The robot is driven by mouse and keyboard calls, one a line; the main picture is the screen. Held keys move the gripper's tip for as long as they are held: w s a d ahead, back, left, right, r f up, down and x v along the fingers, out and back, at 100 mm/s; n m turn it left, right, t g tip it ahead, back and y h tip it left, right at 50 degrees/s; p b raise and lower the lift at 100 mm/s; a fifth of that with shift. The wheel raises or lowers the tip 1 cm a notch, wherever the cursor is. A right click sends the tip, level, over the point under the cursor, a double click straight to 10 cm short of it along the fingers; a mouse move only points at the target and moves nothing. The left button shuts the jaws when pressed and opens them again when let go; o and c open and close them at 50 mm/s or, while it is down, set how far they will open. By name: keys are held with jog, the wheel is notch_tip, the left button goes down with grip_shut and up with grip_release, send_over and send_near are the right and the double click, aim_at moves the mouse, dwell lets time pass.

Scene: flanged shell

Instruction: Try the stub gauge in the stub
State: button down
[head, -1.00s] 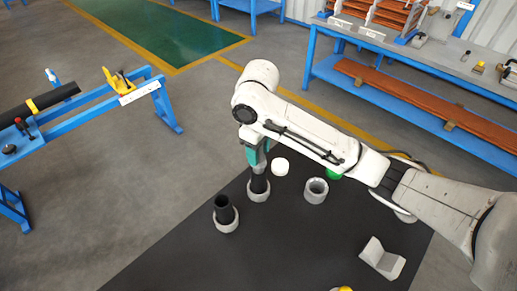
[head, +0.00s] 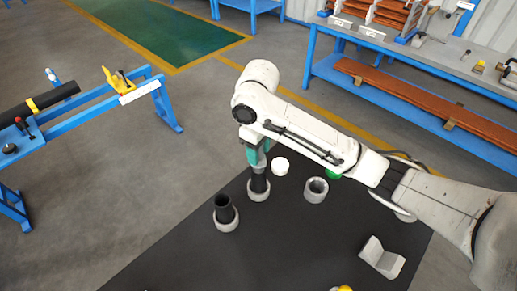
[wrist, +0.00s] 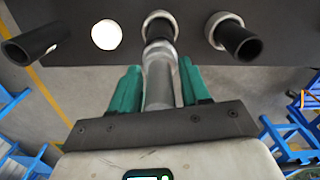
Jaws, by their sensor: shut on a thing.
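My gripper (wrist: 158,78) points down, with its green fingers on either side of a grey cylindrical gauge (wrist: 159,92). It also shows in the head view (head: 257,155). The fingers are shut on the gauge. The far end of the gauge is at the top of a black stub (wrist: 159,28), which stands in a pale grey ring on the dark mat. This stub also shows right under my gripper in the head view (head: 259,184). The gauge is in line with the stub and looks upright. I cannot tell whether its tip is inside; the mouth is hidden.
A second black stub (head: 224,210) in a grey ring stands close by, front left. The mat's middle is clear.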

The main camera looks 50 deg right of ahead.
jog(key=shift+r+p, duration=1.05)
jog(key=shift+r, duration=2.35)
